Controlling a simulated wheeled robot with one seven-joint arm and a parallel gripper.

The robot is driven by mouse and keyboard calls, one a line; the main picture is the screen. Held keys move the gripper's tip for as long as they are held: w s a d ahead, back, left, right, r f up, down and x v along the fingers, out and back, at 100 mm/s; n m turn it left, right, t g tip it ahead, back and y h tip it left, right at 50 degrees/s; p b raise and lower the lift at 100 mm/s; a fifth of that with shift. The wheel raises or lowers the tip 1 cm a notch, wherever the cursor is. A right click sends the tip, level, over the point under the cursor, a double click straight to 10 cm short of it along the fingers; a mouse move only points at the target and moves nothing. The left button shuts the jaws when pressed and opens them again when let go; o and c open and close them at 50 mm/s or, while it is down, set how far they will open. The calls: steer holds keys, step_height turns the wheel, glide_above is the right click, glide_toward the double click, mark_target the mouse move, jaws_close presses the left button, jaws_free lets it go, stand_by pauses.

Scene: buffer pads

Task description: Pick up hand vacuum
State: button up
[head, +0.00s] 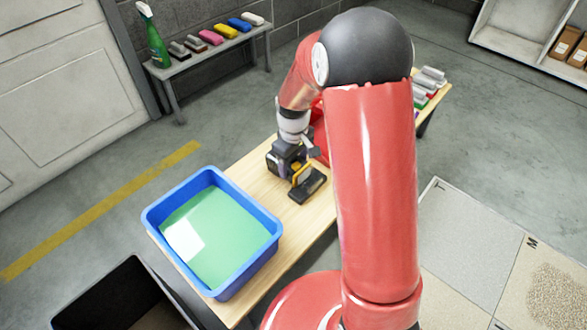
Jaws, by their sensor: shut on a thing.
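My gripper (296,170) is low over the wooden table, between the blue tub and my red arm. It is shut on a dark tool with a yellow upright part, which looks like the hand vacuum (311,187). The tool's dark lower body shows at or just above the table top; I cannot tell whether it touches. The jaws and part of the tool are small and partly hidden by the dark gripper body.
A blue tub (151,218) of green liquid stands on the wooden table (250,165) at the near left. A dark open bin (75,300) is below it. A grey bench (205,57) at the back holds a green spray bottle (153,40) and several coloured pads. My arm hides the table's right part.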

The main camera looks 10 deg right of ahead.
steer(key=c, duration=0.3)
steer(key=shift+r, duration=0.15)
step_height(320, 180, up, 20)
steer(key=p, duration=0.3)
stand_by(0.3)
steer(key=o, duration=0.7)
steer(key=shift+c, duration=1)
